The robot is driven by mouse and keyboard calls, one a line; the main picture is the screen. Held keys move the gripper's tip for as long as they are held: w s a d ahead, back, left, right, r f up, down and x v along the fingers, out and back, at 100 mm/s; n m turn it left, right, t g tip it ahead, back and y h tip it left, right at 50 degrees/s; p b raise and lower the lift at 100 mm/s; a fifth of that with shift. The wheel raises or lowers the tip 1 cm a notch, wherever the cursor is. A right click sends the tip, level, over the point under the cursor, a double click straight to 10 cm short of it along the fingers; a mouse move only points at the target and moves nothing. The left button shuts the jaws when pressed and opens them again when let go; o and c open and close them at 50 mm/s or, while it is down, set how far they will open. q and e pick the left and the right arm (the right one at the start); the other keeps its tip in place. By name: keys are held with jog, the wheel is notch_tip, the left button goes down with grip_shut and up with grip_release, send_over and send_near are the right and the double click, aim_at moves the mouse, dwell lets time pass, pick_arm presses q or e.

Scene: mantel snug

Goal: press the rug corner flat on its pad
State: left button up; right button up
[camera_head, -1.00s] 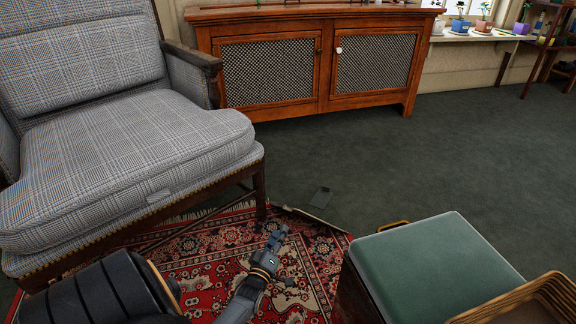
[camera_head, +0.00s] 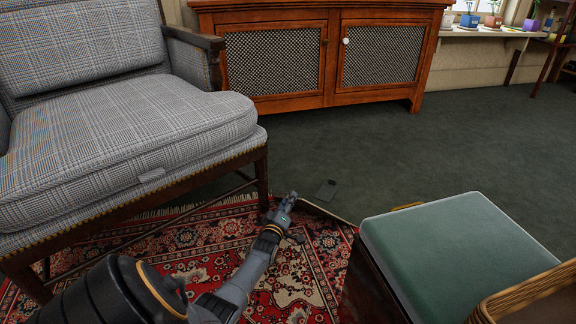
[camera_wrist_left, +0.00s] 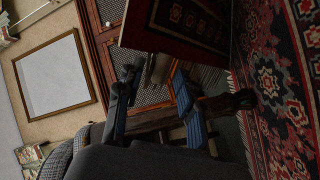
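The red patterned rug (camera_head: 290,280) lies between the armchair and the green-topped stool. In the left wrist view a patterned flap of the rug (camera_wrist_left: 188,25) stands up from the rest of the rug (camera_wrist_left: 280,85). My left gripper (camera_head: 287,203) is at the rug's far edge, beside the chair's front leg and short of the pad. In the wrist view its fingers (camera_wrist_left: 158,100) are apart with nothing held between them. My right gripper is out of view.
The plaid armchair (camera_head: 120,130) stands at left, its dark leg (camera_head: 262,182) close to my gripper. The green stool (camera_head: 450,245) and a wicker basket (camera_head: 535,292) are at right. A wooden cabinet (camera_head: 320,100) stands behind. Carpet between is clear.

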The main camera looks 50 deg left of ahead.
pick_arm(q)
jog(key=shift+w+a, duration=0.15)
jog(key=shift+w, duration=0.1)
grip_shut()
jog(key=shift+r, duration=0.15)
jog(key=w+r+g+p, duration=0.1)
jog(key=w+p, duration=0.1)
jog(key=w+a+r+g+h+p, duration=0.1)
jog(key=w+p, duration=0.1)
jog(key=w+a+r+g+h+p, duration=0.1)
jog(key=w+g+p, duration=0.1)
jog(key=shift+r+m, duration=0.35)
jog(key=shift+m, duration=0.05)
jog(key=shift+w+a+r+g+h+b, duration=0.1)
jog(key=shift+w+a+g+h+b, duration=0.15)
jog(key=shift+w+g, duration=0.2)
jog(key=shift+w+a+r+g+h+b, duration=0.15)
jog(key=shift+w+g+b, duration=0.2)
jog(key=shift+w, duration=0.25)
jog(key=shift+w+a+f+g+h+b, duration=0.1)
jog(key=shift+w+g+h+b, duration=0.15)
jog(key=shift+w+g, duration=0.2)
